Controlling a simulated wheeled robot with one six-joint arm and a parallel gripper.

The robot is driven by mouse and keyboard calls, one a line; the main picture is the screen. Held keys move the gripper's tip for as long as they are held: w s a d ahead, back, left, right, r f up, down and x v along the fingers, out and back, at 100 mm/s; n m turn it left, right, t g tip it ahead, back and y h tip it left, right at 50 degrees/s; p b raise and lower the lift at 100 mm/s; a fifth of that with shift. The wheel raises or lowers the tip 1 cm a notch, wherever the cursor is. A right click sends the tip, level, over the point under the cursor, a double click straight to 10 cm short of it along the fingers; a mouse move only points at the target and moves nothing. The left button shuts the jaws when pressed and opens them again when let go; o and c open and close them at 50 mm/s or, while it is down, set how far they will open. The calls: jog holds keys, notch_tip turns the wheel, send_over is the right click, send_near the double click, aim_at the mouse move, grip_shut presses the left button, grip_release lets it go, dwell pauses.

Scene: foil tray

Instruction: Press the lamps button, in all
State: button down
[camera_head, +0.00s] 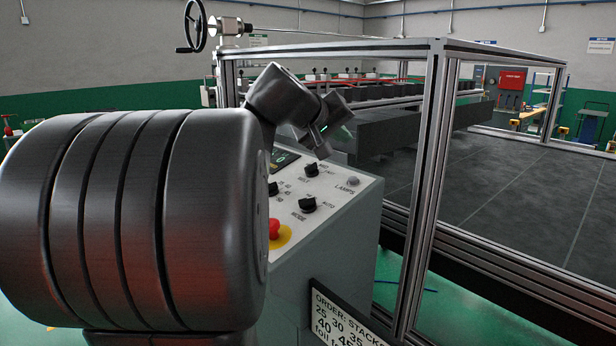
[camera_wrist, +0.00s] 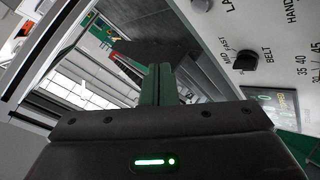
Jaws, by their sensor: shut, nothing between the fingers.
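The lamps button (camera_head: 353,181) is a small round grey button at the upper right of the sloping control panel (camera_head: 330,208), with LAMPS printed beside it. In the wrist view the lamps button (camera_wrist: 200,5) is cut off at the top edge, beside the letters "LA". My gripper (camera_head: 321,148) is shut and empty. In the head view it appears above the panel's far edge, up and left of the button and apart from it. In the wrist view my gripper (camera_wrist: 158,72) points past the panel's edge, with the button above and to the right.
The panel also carries a MODE knob (camera_head: 307,205), a belt knob (camera_head: 311,170) and a red stop button (camera_head: 274,229). A metal frame post (camera_head: 428,190) stands right of the panel. An order sign (camera_head: 345,320) hangs below. My arm hides the panel's left part.

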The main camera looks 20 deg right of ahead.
aim_at(353, 180)
jog(key=shift+w+r, duration=0.25)
jog(key=shift+r, duration=0.15)
jog(key=shift+f, duration=0.1)
jog(key=f+b, duration=0.1)
jog(key=f, duration=0.1)
jog(key=d+f+b, duration=0.1)
jog(key=f+b, duration=0.1)
jog(key=f, duration=0.1)
jog(key=d+f+b, duration=0.1)
jog(key=f+b, duration=0.1)
jog(key=shift+w+f, duration=0.15)
jog(key=shift+w, duration=0.25)
jog(key=shift+w+d+f+b, duration=0.1)
jog(key=shift+d+f+b, duration=0.1)
jog(key=shift+f+b, duration=0.3)
jog(key=shift+f, duration=0.1)
dwell(1.2)
jog(key=shift+d+f+b, duration=0.1)
jog(key=shift+f+b, duration=0.2)
jog(key=shift+b, duration=0.05)
